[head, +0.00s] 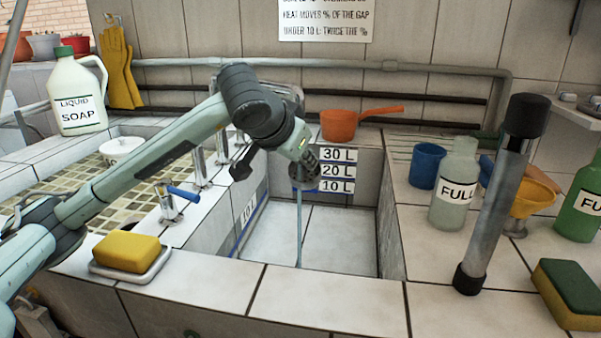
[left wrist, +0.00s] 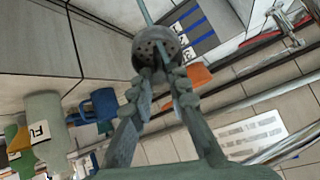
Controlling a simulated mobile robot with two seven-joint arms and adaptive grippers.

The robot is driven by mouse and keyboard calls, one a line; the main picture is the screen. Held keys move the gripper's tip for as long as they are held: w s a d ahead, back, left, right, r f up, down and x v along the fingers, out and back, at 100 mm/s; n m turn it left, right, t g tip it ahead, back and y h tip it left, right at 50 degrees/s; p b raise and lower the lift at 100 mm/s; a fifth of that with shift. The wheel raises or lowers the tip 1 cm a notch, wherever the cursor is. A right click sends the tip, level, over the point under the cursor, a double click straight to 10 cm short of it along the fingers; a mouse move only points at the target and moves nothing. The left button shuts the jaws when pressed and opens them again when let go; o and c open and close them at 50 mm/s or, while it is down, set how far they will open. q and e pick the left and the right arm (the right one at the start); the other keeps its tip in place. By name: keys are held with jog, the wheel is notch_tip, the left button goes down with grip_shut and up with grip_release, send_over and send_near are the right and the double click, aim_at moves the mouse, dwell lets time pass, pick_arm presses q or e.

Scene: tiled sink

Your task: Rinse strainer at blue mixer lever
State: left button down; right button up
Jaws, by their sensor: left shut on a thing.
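My left gripper (head: 299,158) is over the sink basin (head: 335,240), shut on the strainer (head: 304,178). The strainer is a small grey, round, perforated piece. In the left wrist view the strainer (left wrist: 157,50) sits between the fingertips (left wrist: 165,82). A thin pale-blue stream (head: 299,228) runs from just under the strainer to the basin floor. The stream also shows at the strainer in the left wrist view (left wrist: 145,14). The blue mixer lever (head: 183,193) is on a chrome tap at the basin's left rim, left of the gripper. My right gripper is not in view.
A yellow sponge (head: 127,249) lies in a dish at front left. An orange pan (head: 340,125) stands behind the basin. A blue mug (head: 427,165), a FULL bottle (head: 456,185) and a black-ended grey tube (head: 495,200) stand right. The basin's front rim is clear.

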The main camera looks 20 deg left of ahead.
pick_arm(q)
jog(key=shift+a, duration=0.15)
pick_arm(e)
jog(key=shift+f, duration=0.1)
pick_arm(q)
jog(key=shift+w+a, duration=0.1)
jog(key=shift+a, duration=0.35)
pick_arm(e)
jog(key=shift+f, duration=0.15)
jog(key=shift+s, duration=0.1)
